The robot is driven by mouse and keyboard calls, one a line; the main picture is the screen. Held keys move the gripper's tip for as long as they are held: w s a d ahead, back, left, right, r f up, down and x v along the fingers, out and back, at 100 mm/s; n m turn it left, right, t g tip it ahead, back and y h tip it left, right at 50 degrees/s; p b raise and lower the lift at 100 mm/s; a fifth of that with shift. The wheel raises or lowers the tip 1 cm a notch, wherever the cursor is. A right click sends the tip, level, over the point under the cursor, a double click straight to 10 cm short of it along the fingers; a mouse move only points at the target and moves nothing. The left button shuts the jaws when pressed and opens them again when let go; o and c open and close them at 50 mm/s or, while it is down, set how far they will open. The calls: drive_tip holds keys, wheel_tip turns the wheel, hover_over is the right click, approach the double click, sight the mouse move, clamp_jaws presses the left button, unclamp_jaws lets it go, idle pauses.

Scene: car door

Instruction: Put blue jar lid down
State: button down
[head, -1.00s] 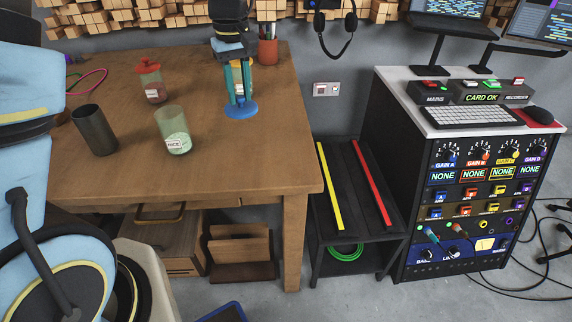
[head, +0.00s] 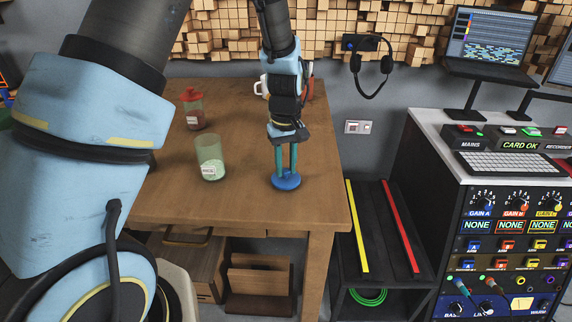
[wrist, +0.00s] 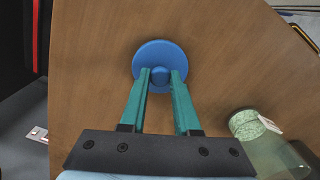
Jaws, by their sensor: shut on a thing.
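The blue jar lid (head: 287,181) is a round disc with a small knob, seen low over the right part of the wooden table (head: 240,210). In the wrist view the blue lid (wrist: 150,54) lies between and beyond my fingertips. My gripper (head: 285,172) points down with its teal fingers shut on the lid's knob; it also shows in the wrist view (wrist: 160,75). I cannot tell whether the lid touches the table top. A green-tinted glass jar (head: 209,157) with a label and pale contents stands open to the left of the lid.
A jar with a red lid (head: 192,108) stands farther back on the left. A white mug (head: 262,86) and a pen holder stand at the back, partly behind my arm. The table's right edge is close to the lid. A black rack (head: 385,235) stands beyond it.

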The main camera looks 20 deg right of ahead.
sight(286, 170)
drive_tip(key=shift+f, duration=0.1)
drive_tip(key=c, duration=0.6)
unclamp_jaws()
drive_tip(key=shift+c, duration=0.2)
wheel_tip(286, 170, up, 12)
drive_tip(key=s+a+f, duration=0.1)
drive_tip(key=s+a, duration=0.1)
drive_tip(key=a, duration=1.3)
drive_tip(key=s+a+t, duration=0.1)
drive_tip(key=s+a, duration=0.1)
drive_tip(key=a, duration=1.3)
drive_tip(key=shift+f+m+t+b, duration=0.3)
drive_tip(key=shift+f+m+b, duration=0.05)
drive_tip(key=shift+m+b, duration=0.05)
